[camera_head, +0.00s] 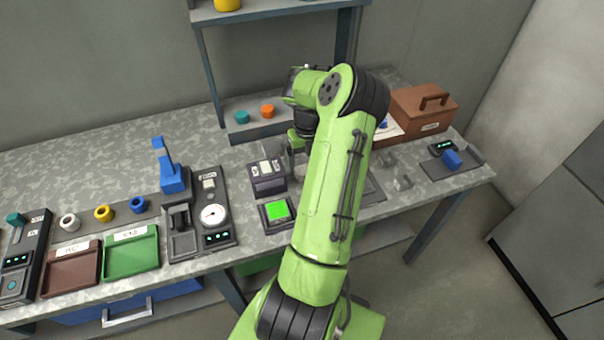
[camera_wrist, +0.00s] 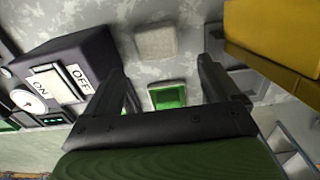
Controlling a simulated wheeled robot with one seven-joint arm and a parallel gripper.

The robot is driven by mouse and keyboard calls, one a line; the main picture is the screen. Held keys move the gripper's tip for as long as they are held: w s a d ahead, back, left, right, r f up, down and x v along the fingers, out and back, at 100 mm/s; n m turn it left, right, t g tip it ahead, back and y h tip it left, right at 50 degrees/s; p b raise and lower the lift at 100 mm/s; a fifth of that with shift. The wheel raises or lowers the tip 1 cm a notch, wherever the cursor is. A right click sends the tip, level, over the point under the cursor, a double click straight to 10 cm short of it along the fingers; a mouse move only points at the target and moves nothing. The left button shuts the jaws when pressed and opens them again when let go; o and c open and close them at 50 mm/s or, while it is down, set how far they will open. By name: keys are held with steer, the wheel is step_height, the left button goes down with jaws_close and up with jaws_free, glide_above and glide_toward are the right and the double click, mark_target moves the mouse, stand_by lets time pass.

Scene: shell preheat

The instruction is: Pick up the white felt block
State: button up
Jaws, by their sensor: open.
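The white felt block (camera_wrist: 155,42), a pale rounded square, lies on the grey mottled worktop in the wrist view. It is just beyond the fingertips of my gripper (camera_wrist: 163,68), roughly in line with the gap between them. My gripper is open, with nothing between its fingers, and does not appear to touch the block. In the head view my green arm reaches over the bench and covers most of the gripper. I cannot make out the block there.
A dark ON/OFF switch box (camera_wrist: 66,72) stands close to the left finger; it also shows in the head view (camera_head: 267,176). A yellow block-like thing (camera_wrist: 275,38) is close on the right. A green-screened device (camera_head: 278,211) sits in front of the switch box. A brown case (camera_head: 422,108) stands at right.

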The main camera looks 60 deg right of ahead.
mark_target(304, 173)
step_height(304, 173, down, 7)
steer(key=shift+a+r+b, duration=0.1)
steer(key=shift+r+b, duration=0.1)
steer(key=shift+b, duration=0.25)
steer(key=shift+r, duration=0.1)
steer(key=shift+c, duration=0.3)
steer(key=c, duration=1)
